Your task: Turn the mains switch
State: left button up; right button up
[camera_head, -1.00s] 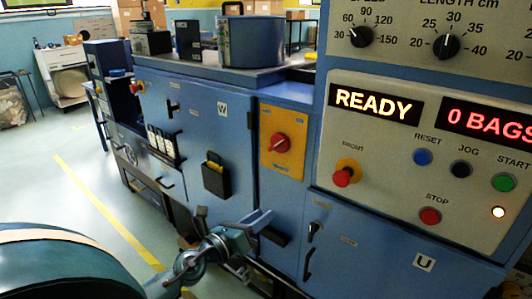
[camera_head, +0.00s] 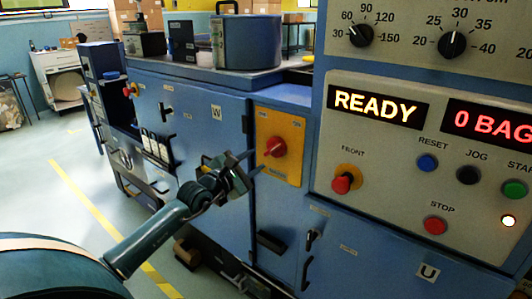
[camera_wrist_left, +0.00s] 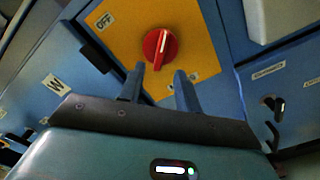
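The mains switch (camera_head: 275,147) is a red rotary knob on a yellow-orange plate (camera_head: 294,125) on the blue machine front. In the left wrist view the red knob (camera_wrist_left: 160,48) lies just beyond the fingertips, with an OFF label (camera_wrist_left: 104,21) at its upper left and a pale line along its grip. My left gripper (camera_head: 249,162) is in front of the plate, at the knob's lower left. In the wrist view my left gripper (camera_wrist_left: 160,76) has its two fingers apart with nothing between them. I cannot tell whether a fingertip touches the knob. My right gripper is out of view.
The control panel on the right has a READY display (camera_head: 378,106), a red FRONT knob (camera_head: 345,180) and a red STOP button (camera_head: 435,225). A black handle (camera_head: 271,243) sticks out below the plate. A blue pot (camera_head: 247,42) stands on top. Floor is free at left.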

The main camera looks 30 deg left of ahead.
aim_at(270, 152)
pick_arm(q)
jog(key=shift+w+d, duration=0.2)
jog(key=shift+w, duration=2.85)
jog(key=shift+c, duration=0.2)
grip_shut()
